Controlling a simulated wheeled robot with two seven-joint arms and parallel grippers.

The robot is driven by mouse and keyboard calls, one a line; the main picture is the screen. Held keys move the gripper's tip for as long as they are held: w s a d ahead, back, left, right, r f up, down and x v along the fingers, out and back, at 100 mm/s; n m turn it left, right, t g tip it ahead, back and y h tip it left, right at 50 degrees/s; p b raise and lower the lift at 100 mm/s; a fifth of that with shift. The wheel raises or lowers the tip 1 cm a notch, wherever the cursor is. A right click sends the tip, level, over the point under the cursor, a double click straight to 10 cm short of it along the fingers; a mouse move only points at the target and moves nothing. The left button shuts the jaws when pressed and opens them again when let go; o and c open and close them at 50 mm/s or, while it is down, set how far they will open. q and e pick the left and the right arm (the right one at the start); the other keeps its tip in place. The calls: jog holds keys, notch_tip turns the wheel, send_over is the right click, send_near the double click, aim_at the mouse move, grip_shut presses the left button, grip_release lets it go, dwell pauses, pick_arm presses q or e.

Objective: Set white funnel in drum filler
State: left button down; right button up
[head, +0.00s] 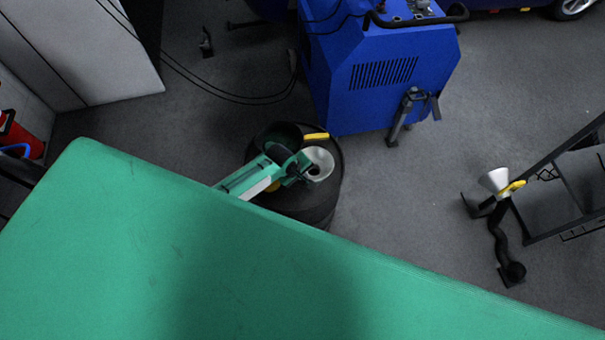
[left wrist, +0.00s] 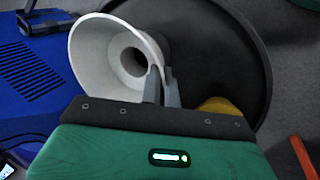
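The white funnel (head: 321,160) is over the top of the black drum (head: 325,206) in the head view. In the left wrist view the funnel (left wrist: 83,58) is large, its wide mouth facing the camera and its dark hole (left wrist: 133,62) visible. My left gripper (head: 304,171) is at the funnel's near edge. In the left wrist view its two fingers (left wrist: 161,84) are close together across the rim, one on each side. The drum's dark top (left wrist: 215,60) lies behind the funnel. The funnel's lower end and the filler are hidden. My right gripper is not in view.
A yellow piece (head: 316,136) shows at the drum's back edge. A blue cabinet (head: 385,75) stands close behind the drum. A silver cone on a black hose (head: 495,180) and a dark rack (head: 570,190) stand at the right. Grey floor between is clear.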

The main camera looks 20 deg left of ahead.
pick_arm(q)
jog(key=c, duration=2.1)
grip_release()
jog(key=shift+f, duration=0.25)
jog(key=o, duration=0.4)
jog(key=shift+r, duration=0.15)
jog(key=shift+r, duration=0.25)
jog(key=v, duration=1.1)
jog(key=shift+s+a+r, duration=0.1)
jog(key=shift+s+r, duration=0.05)
jog(key=shift+r, duration=0.2)
jog(key=shift+s, duration=0.1)
